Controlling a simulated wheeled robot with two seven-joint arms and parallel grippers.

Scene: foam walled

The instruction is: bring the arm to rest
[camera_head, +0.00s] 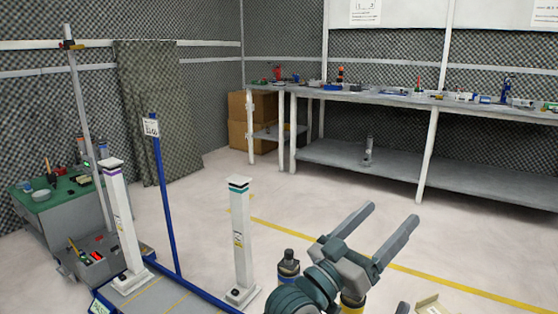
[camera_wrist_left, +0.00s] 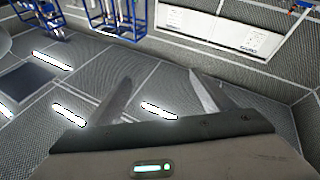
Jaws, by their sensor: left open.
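My left gripper (camera_head: 393,212) is at the lower right of the head view, its two grey fingers spread apart with nothing between them. It is raised in front of the open floor. It also shows in the left wrist view (camera_wrist_left: 160,76), with both fingers apart and empty. That view looks onto patterned foam panels and bright light strips (camera_wrist_left: 158,110), at a tilt. My right gripper is not in view.
A long grey bench (camera_head: 400,97) with small items runs along the back wall. White posts (camera_head: 241,245) (camera_head: 122,230) stand front left, beside a blue pole (camera_head: 165,200). A green-topped cart (camera_head: 50,198) is at far left. The middle floor is clear.

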